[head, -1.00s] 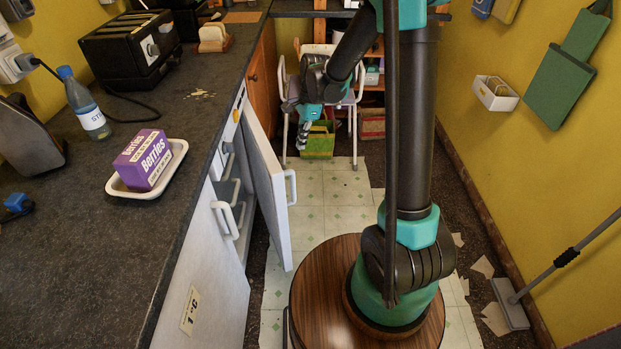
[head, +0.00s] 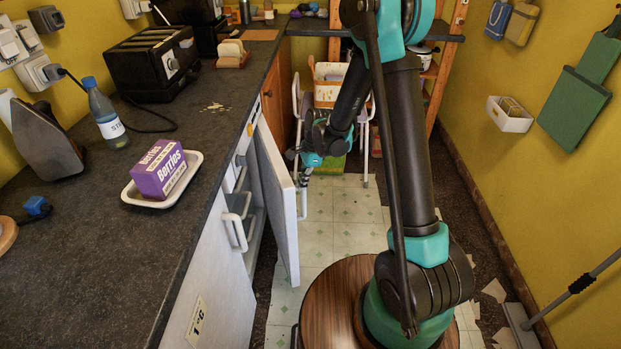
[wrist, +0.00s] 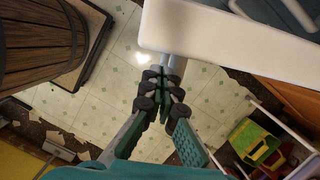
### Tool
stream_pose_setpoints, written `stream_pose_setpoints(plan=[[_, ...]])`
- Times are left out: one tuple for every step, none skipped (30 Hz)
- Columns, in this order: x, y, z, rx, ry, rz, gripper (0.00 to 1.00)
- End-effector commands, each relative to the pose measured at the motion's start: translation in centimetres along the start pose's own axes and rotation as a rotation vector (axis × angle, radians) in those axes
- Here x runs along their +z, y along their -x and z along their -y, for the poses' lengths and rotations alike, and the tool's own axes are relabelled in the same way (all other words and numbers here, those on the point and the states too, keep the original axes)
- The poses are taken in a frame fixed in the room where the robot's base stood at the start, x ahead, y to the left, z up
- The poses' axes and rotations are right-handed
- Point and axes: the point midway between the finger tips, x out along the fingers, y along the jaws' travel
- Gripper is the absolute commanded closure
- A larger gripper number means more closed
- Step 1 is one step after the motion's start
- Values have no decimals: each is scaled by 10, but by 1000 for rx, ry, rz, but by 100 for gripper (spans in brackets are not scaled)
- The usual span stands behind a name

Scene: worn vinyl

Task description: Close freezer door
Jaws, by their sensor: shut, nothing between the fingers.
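The freezer door (head: 278,205) is a white panel standing open into the aisle from the counter front. Its pale top edge (wrist: 230,32) crosses the upper part of the wrist view. My gripper (head: 303,195) is at the outer side of the door, close to its free end. In the wrist view its dark fingertips (wrist: 160,88) are together and empty, beside the pale door handle (wrist: 173,67). Whether they touch the handle or door, I cannot tell. The freezer's inside (head: 252,225) shows between door and counter.
A white front with a handle (head: 236,232) stands nearer along the counter (head: 100,265). Tiled floor (head: 335,235) beside the door is clear.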

Motion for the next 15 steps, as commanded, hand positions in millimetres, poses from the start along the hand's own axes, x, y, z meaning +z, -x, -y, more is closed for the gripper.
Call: stream_pose_setpoints(plan=[[5, -1, 0, 0, 2, 0, 100], [7, -2, 0, 0, 1, 0, 100], [9, -2, 0, 0, 1, 0, 100], [10, -2, 0, 0, 0, 0, 100], [11, -3, 0, 0, 0, 0, 100], [12, -3, 0, 0, 0, 0, 100], [12, -3, 0, 0, -1, 0, 100], [12, -3, 0, 0, -1, 0, 100], [12, -3, 0, 0, -1, 0, 100], [12, -3, 0, 0, -1, 0, 100], [12, -3, 0, 0, -1, 0, 100], [12, -3, 0, 0, -1, 0, 100], [12, -3, 0, 0, -1, 0, 100], [12, -3, 0, 0, -1, 0, 100], [12, -3, 0, 0, -1, 0, 100]])
